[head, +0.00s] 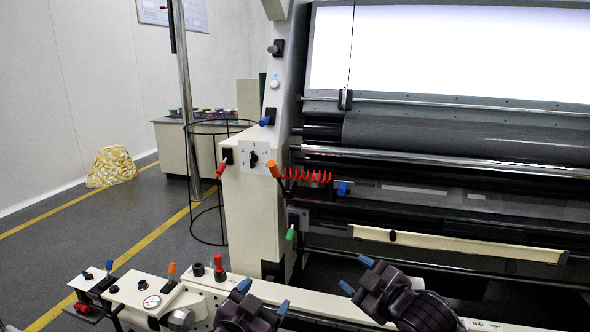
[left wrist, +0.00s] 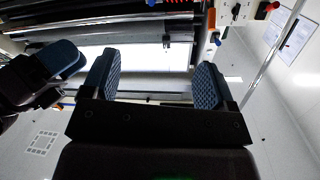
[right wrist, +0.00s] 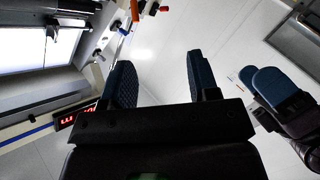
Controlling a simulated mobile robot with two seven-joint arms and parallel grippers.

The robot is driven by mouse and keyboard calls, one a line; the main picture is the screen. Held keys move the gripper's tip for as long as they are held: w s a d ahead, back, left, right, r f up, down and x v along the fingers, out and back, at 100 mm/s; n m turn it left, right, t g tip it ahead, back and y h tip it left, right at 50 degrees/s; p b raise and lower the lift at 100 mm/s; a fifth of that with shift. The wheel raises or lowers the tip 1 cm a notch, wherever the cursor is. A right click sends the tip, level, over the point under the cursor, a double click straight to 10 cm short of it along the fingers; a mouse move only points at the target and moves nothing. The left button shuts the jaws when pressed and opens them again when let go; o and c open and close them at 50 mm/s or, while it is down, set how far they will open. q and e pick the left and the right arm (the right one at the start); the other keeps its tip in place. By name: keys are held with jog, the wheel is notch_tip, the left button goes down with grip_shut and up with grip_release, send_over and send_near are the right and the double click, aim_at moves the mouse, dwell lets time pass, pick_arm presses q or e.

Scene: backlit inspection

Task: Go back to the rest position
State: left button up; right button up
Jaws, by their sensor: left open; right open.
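My left gripper (head: 263,297) is low in the middle of the head view, its two blue fingertips spread apart. My right gripper (head: 357,274) is to its right, also spread, over the front of the machine. In the left wrist view the left gripper's jaws (left wrist: 156,82) are wide apart with nothing between them; my right gripper shows at the left edge. In the right wrist view the right gripper's jaws (right wrist: 162,80) are apart and empty; my left gripper shows at the right.
The inspection machine has a bright backlit panel (head: 450,52), a dark roller (head: 460,138) and a cream side column (head: 250,205). A control ledge (head: 140,292) with knobs and a gauge runs along the front.

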pick_arm(q)
jog(key=s+a+f+n+g+y+p, duration=0.1)
jog(key=s+a+f, duration=0.4)
jog(key=s, duration=0.6)
jog(key=s+a+f+n+g+y+p, duration=0.2)
jog(key=s+a+f, duration=0.4)
jog(key=s+a, duration=0.3)
jog(key=s+a+f+n+g+y+p, duration=0.1)
jog(key=s+a+f+n+y+p, duration=0.2)
jog(key=s, duration=1)
jog(key=a+f, duration=0.3)
jog(key=a, duration=0.1)
jog(key=shift+f, duration=0.25)
pick_arm(e)
jog(key=s+d+f+m+g+h, duration=0.1)
jog(key=s+d+f+m, duration=0.3)
jog(key=s, duration=0.8)
jog(key=s+d+f+m+g+h, duration=0.1)
jog(key=s+d+f+m+h, duration=0.3)
jog(key=s+f, duration=0.5)
jog(key=s+d+f+m+g+h, duration=0.1)
jog(key=s+d+f+m, duration=0.3)
jog(key=s, duration=1.1)
notch_tip(320, 180, down, 3)
jog(key=d+h, duration=0.1)
jog(key=d, duration=0.1)
jog(key=shift+s+d+h, duration=0.25)
jog(key=shift+d+h, duration=0.05)
